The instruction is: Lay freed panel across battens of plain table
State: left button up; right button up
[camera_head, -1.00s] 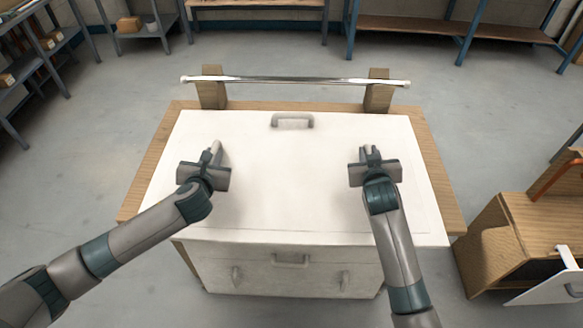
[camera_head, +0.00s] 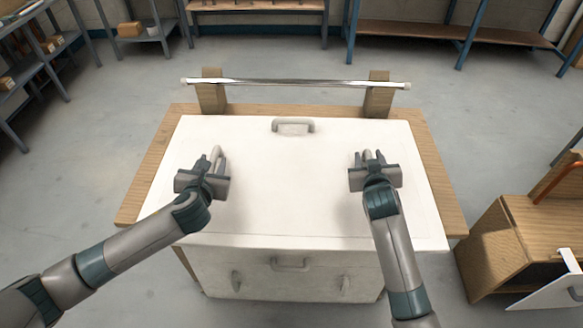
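The white panel (camera_head: 290,190) lies flat over the wooden table (camera_head: 438,180) and covers most of its top. Its front edge reaches past the table's front. The panel has a far handle (camera_head: 293,125), a left handle (camera_head: 218,154) and a right handle (camera_head: 367,156). My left gripper (camera_head: 210,163) is at the left handle, its fingers apart around or beside it. My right gripper (camera_head: 369,159) is at the right handle, its fingers spread to both sides. Any battens under the panel are hidden, and I cannot tell whether it rests on them.
A chrome rail (camera_head: 290,82) on two wooden posts stands along the table's far edge. Below the panel's front is a white front with handles (camera_head: 290,275). A wooden cabinet (camera_head: 500,240) with an open white door stands at right. Shelves line the back.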

pick_arm(q)
jog(key=v, duration=1)
jog(key=shift+s+r, duration=0.1)
jog(key=shift+s, duration=0.1)
pick_arm(e)
jog(key=shift+s, duration=0.1)
jog(key=v, duration=1.1)
jog(key=shift+s+r, duration=0.15)
jog(key=shift+s, duration=0.2)
